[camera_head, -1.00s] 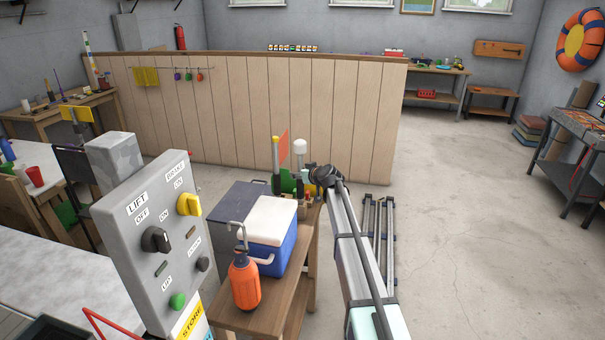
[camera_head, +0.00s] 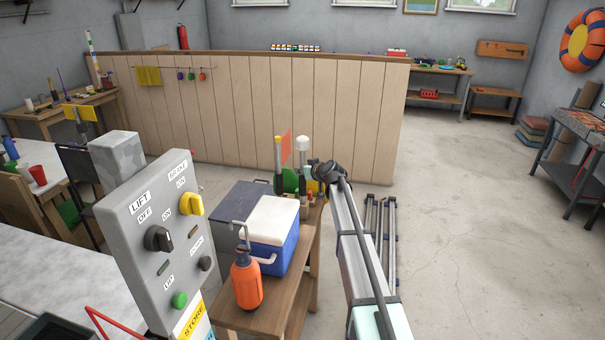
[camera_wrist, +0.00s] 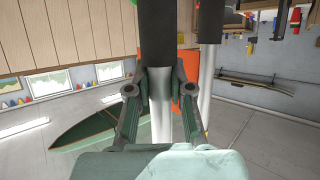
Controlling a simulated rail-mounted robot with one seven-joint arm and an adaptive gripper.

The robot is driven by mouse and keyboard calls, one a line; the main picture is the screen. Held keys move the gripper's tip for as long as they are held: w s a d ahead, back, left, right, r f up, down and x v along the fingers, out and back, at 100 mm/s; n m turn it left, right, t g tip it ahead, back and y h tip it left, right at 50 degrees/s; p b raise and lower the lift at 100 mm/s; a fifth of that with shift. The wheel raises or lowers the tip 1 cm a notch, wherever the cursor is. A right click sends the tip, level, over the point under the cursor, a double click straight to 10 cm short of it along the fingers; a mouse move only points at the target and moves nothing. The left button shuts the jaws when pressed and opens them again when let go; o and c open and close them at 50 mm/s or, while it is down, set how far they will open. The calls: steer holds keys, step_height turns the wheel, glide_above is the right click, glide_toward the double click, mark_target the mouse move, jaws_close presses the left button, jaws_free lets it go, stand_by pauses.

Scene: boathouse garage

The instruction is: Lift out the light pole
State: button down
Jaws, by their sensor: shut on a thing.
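The light pole (camera_head: 303,147), with a white rounded top, stands upright at the far end of the wooden side table. My gripper (camera_head: 316,174) is beside it, with its fingers largely hidden in the head view. In the wrist view my gripper (camera_wrist: 160,98) is shut on an upright pole, light grey with a black stretch (camera_wrist: 155,30); it appears to be the light pole. A second pole (camera_wrist: 205,85) with an orange flag (camera_wrist: 188,65) stands close by, apart from my fingers. Its yellow-topped end shows in the head view (camera_head: 278,150). The light pole's lower end is hidden.
A grey lift control panel (camera_head: 165,240) stands at left. A wooden partition (camera_head: 250,110) is behind.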

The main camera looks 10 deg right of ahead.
mark_target(304, 153)
steer(key=shift+r, duration=3.7)
